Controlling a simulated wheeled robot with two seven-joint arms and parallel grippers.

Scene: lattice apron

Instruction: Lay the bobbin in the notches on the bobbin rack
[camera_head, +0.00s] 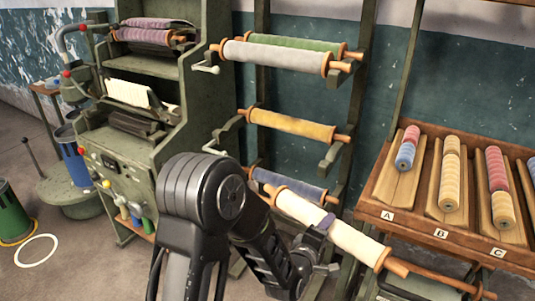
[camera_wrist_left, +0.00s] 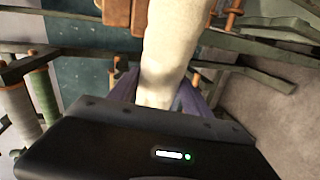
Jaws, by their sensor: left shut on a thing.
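The cream bobbin (camera_head: 345,236) has orange-brown wooden ends and lies slanted in the head view, its right end lower and nearer. My left gripper (camera_head: 322,224) is shut around its roll, with a purple finger showing on top. In the left wrist view the bobbin (camera_wrist_left: 172,35) runs up from between the purple fingers of my left gripper (camera_wrist_left: 157,92). The green bobbin rack (camera_head: 361,55) stands behind, holding grey, green, yellow and blue bobbins on its arms. The held bobbin crosses in front of the blue one (camera_head: 290,184). My arm hides part of the lower rack. My right gripper is out of view.
A wooden shelf (camera_head: 463,240) marked A, B and C, with coloured rolls in troughs, stands close on the right, near the bobbin's right end. A green machine (camera_head: 130,150) stands left of the rack. Open floor (camera_head: 60,265) lies at the lower left.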

